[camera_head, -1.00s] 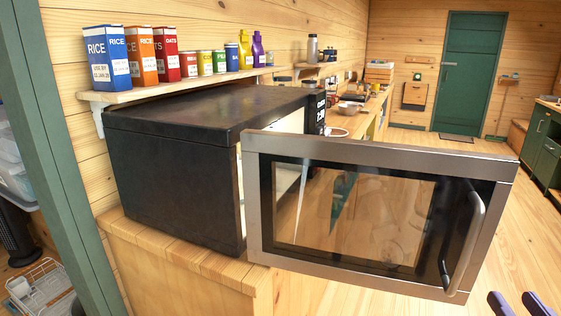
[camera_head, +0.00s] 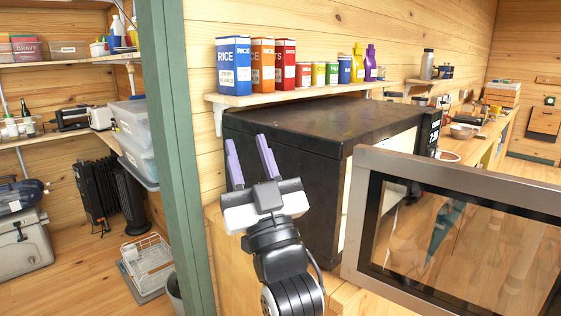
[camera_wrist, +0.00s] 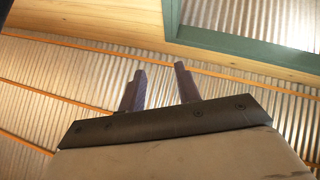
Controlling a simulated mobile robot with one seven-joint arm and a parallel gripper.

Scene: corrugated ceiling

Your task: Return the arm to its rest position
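My gripper (camera_head: 250,163) is raised in front of the black microwave's side in the head view, with its two purple fingers pointing up. The fingers stand apart with nothing between them. In the wrist view the fingers (camera_wrist: 158,85) are also apart and empty, against the corrugated ceiling. My arm comes up from the bottom of the head view below the gripper. The microwave (camera_head: 330,128) stands on a wooden counter. Its door (camera_head: 455,172) is swung open to the right of the gripper, apart from it.
A shelf (camera_head: 290,95) above the microwave holds rice boxes (camera_head: 233,65), cans and bottles. A green post (camera_head: 168,150) stands left of my gripper. Beyond it are storage shelves (camera_head: 70,60), a plastic bin (camera_head: 135,125), and a wire rack (camera_head: 147,260) on the floor.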

